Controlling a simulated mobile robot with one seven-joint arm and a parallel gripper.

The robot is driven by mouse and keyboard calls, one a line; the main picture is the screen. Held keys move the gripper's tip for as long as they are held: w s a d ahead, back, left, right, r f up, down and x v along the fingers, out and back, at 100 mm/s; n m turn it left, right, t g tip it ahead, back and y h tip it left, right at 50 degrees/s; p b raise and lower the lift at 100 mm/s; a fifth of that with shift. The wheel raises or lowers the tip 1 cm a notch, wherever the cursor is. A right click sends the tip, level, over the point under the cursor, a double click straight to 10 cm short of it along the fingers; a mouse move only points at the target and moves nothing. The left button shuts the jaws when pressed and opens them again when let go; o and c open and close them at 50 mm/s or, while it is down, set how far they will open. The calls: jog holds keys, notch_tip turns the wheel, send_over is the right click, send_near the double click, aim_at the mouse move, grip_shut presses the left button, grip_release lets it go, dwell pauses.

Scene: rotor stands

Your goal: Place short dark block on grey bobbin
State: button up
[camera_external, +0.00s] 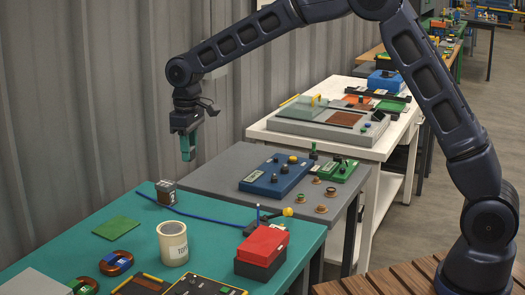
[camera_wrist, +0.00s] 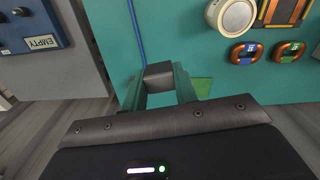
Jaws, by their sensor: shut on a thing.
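My gripper (camera_external: 188,150) hangs in the air above the far left part of the teal table, fingers pointing down. In the wrist view its two teal fingers (camera_wrist: 160,84) are shut on a short dark block (camera_wrist: 159,70), held between the tips. In the outside view I cannot make out the held block clearly at the fingers. I cannot tell for sure which thing is the grey bobbin.
A blue cable (camera_external: 205,216) crosses the teal table (camera_external: 85,243). A grey table (camera_external: 220,176) behind holds a blue box (camera_external: 276,177) and small copper-coloured pieces (camera_external: 321,208).

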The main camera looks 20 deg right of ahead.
notch_tip(320, 180, up, 6)
jog(key=m, duration=0.2)
send_over(165, 183)
notch_tip(165, 183, down, 20)
jog(key=shift+f, duration=0.1)
dwell(0.3)
jog(key=o, duration=1)
jog(key=shift+f, duration=0.1)
jog(key=shift+c, duration=0.2)
notch_tip(165, 183, up, 12)
jog(key=shift+r, duration=0.2)
